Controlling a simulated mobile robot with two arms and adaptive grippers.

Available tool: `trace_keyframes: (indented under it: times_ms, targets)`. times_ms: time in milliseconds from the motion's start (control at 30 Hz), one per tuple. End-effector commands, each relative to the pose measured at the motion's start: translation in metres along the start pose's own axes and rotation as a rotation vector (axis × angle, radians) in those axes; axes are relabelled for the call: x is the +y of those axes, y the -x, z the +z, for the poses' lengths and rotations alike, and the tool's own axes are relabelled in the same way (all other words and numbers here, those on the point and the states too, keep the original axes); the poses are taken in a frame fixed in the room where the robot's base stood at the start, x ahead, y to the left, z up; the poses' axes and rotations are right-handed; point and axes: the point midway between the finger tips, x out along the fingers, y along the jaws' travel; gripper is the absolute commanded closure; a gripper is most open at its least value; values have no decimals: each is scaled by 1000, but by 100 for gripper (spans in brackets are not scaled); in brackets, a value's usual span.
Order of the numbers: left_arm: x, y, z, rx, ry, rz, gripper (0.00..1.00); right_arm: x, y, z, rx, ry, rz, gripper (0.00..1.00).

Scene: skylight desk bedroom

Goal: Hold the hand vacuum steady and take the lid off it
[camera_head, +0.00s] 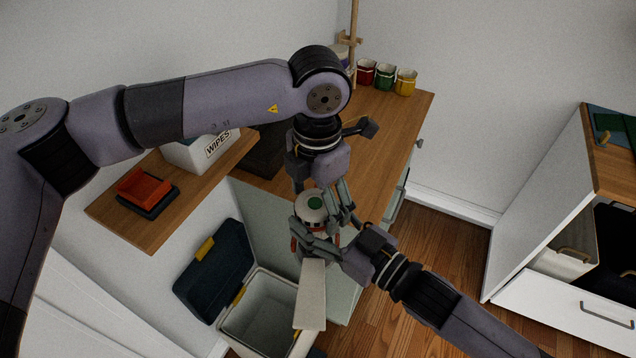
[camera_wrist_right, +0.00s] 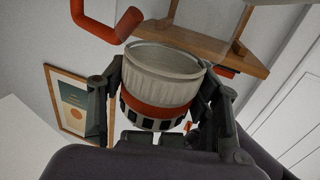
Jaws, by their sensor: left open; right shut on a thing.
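The hand vacuum (camera_head: 311,292) is held upright in mid-air in front of the desk, its pale long part hanging down. On top is a round whitish lid with a green disc (camera_head: 315,203). My right gripper (camera_head: 320,244) is shut on the vacuum from the lower right. In the right wrist view, its fingers (camera_wrist_right: 162,90) clasp both sides of a pale ribbed cylinder with an orange-red band (camera_wrist_right: 162,75). My left gripper (camera_head: 326,203) is open and points down at the lid, fingers close around it. Whether they touch it is unclear.
An open bin (camera_head: 262,312) with a dark lid (camera_head: 213,270) stands below. The wooden desk (camera_head: 385,135) carries red, green and yellow mugs (camera_head: 385,77). A wipes box (camera_head: 196,152) and a red tray (camera_head: 144,187) sit on the left. Bare floor (camera_head: 433,245) lies to the right.

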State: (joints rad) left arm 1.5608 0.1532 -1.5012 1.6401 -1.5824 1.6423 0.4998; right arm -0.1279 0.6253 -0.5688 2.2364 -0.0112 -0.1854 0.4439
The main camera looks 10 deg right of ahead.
Motion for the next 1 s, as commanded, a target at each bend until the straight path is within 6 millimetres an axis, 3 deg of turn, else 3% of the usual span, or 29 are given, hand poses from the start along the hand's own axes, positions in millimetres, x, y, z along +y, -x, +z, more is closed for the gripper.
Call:
trace_keyframes:
  times_ms: [200, 567, 1000]
  targets:
    - [0, -24, 0, 0, 0, -2, 25, 0, 0, -3, 7, 1, -1, 100]
    - [0, -29, 0, -2, 0, -2, 25, 0, 0, -3, 7, 1, -1, 100]
    - [-1, -29, 0, -2, -1, -3, 54, 0, 0, -3, 7, 1, -1, 100]
